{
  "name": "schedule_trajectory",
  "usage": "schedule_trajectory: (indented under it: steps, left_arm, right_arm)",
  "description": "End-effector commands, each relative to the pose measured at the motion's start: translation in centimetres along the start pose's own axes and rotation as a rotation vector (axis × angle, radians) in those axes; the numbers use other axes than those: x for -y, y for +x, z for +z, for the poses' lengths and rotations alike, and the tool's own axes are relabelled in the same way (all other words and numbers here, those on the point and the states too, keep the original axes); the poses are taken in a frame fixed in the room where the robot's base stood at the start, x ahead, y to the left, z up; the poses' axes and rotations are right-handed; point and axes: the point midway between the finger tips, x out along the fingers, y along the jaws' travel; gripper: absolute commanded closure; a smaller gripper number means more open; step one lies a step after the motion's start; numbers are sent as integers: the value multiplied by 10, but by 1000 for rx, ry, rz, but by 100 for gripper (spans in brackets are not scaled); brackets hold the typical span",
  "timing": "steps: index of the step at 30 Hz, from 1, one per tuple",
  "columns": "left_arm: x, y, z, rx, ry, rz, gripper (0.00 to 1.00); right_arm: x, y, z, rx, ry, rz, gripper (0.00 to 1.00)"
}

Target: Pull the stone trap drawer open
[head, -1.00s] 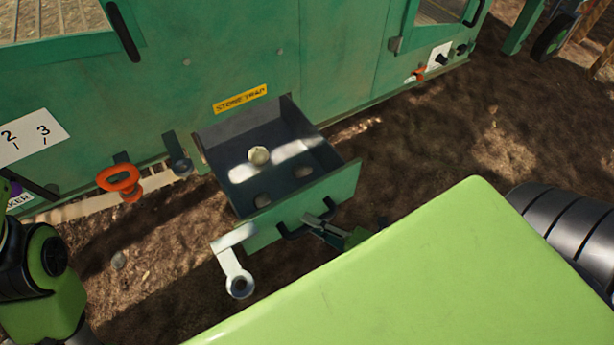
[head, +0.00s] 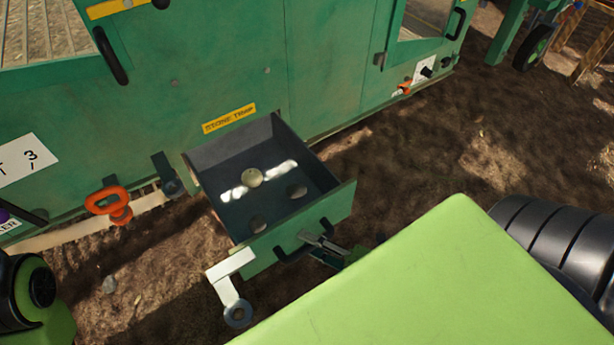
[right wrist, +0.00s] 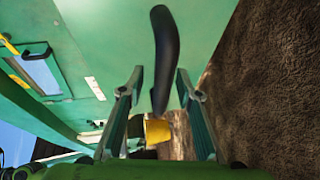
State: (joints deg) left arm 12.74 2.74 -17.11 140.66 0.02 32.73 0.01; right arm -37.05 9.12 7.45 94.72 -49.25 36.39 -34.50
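The stone trap drawer (head: 331,202) stands well out from the green machine, under the yellow STONE TRAP label (head: 229,118). Its inside is dark grey and holds a few stones, one of them pale (head: 251,178). A black handle (head: 287,256) is on its green front. My right gripper (head: 322,243) is at this front, partly hidden by my green body. In the right wrist view its fingers (right wrist: 158,95) are apart on either side of a black handle (right wrist: 163,60), with a visible gap. My left gripper is out of view; only part of my left arm shows.
An orange handle (head: 109,203) and a dark bracket (head: 168,177) are on the machine to the left. Bare soil (head: 410,165) lies open to the right.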

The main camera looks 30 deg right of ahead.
Motion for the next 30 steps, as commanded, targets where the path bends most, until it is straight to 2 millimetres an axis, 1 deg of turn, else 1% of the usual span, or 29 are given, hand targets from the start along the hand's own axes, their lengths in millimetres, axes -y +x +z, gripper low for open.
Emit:
schedule_trajectory:
  steps: [1,9,12,15,20,30]
  left_arm:
    - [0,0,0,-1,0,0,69]
    - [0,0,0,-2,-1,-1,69]
    - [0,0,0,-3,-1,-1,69]
    - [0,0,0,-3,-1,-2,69]
    - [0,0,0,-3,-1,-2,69]
    - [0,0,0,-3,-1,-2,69]
  right_arm:
    - [1,-10,0,0,0,-4,68]
    - [2,-69,0,1,1,-6,68]
    - [1,-86,0,0,0,-5,68]
    - [1,-98,0,1,1,-3,68]
    - [0,-106,0,0,-1,-2,68]
    - [0,-107,0,0,-1,-2,68]
